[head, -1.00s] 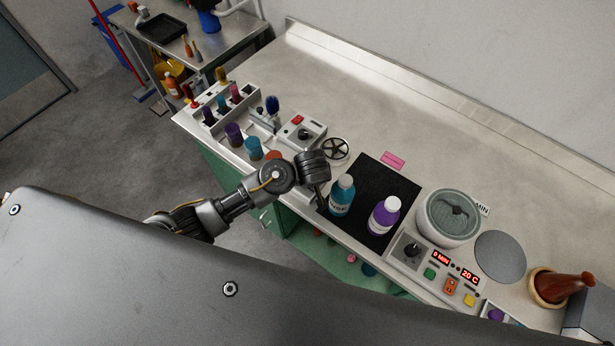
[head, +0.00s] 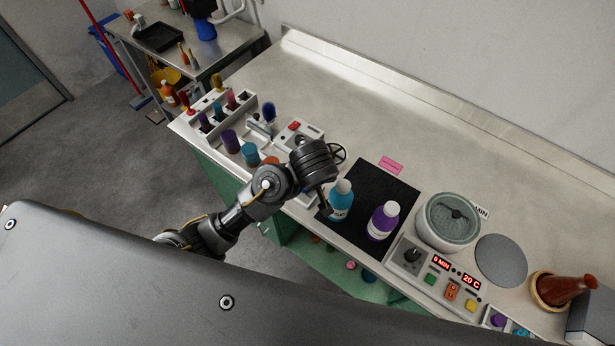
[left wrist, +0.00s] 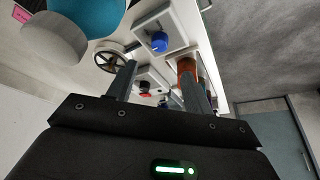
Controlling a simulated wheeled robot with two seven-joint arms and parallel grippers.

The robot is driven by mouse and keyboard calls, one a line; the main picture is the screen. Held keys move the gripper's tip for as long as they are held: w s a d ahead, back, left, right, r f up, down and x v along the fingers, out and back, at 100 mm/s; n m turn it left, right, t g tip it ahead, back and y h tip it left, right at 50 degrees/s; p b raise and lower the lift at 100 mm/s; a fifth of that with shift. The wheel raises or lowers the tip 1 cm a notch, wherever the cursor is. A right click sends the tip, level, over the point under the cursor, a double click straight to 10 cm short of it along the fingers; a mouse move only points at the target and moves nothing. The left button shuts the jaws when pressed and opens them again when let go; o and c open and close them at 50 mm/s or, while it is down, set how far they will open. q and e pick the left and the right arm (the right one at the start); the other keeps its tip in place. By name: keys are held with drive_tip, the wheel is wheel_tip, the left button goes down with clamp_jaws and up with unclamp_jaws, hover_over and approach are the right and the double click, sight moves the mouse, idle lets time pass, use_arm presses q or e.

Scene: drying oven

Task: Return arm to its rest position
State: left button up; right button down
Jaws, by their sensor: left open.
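My left arm reaches in from the left in the head view, with its dark wrist over the bench's front edge. My left gripper (left wrist: 159,72) is open in the left wrist view, with nothing between its two fingers. In the head view it is mostly hidden by the wrist, and one finger shows close to the left of the teal bottle (head: 341,203). I cannot tell whether they touch. The teal bottle and its white cap also fill the top left of the left wrist view (left wrist: 92,14). My right gripper is in neither view.
A purple bottle (head: 382,221) stands beside the teal one on a black mat (head: 372,184). A rack of coloured bottles (head: 206,124) stands left. The bench's back is clear.

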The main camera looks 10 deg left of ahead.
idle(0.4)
use_arm(q)
drive_tip(key=s+a+f+m+h, duration=0.1)
drive_tip(key=s+a+f+m, duration=0.2)
drive_tip(key=s+a, duration=0.55)
drive_tip(key=s+a+f+m+h, duration=0.1)
drive_tip(key=s+a+f+m, duration=0.4)
drive_tip(key=s, duration=0.6)
wheel_tip(320, 180, down, 31)
drive_tip(key=s+n+g+b, duration=0.1)
drive_tip(key=s+g+b, duration=0.1)
drive_tip(key=b, duration=0.5)
drive_tip(key=s+a+f+b, duration=0.1)
drive_tip(key=s+f+b, duration=0.1)
drive_tip(key=s+f, duration=0.6)
drive_tip(key=s+a+f+g+b, duration=0.1)
drive_tip(key=s+a+f+b, duration=0.1)
drive_tip(key=s+f, duration=0.6)
wheel_tip(320, 180, down, 4)
drive_tip(key=shift+a+r, duration=0.1)
drive_tip(key=shift+a, duration=0.2)
